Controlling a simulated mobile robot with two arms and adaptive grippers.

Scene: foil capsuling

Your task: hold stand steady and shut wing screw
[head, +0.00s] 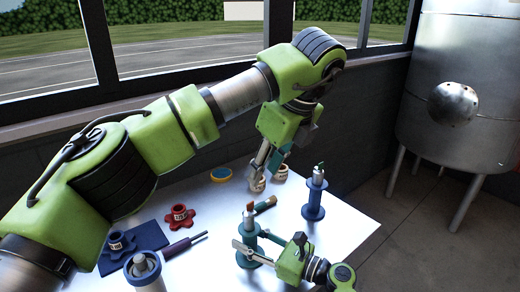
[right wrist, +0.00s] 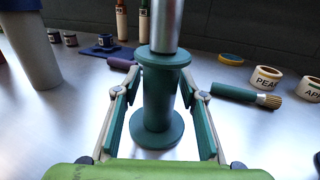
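A green spool-shaped stand (right wrist: 158,95) stands upright on the table with a metal tube (right wrist: 166,24) rising from it. The same stand shows at the front of the head view (head: 247,226), with a reddish-brown tip on top. My right gripper (right wrist: 160,95) is open, with one finger on each side of the stand's waist; it also shows in the head view (head: 256,243). I cannot tell whether the pads touch the stand. My left gripper (head: 267,168) points down above the table behind the stand, fingers apart and empty. I cannot make out a wing screw.
A blue stand (head: 313,199) stands to the right. A red knob-like pot (head: 179,216) and a blue mat (head: 148,237) are at left. The table's right front is bare.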

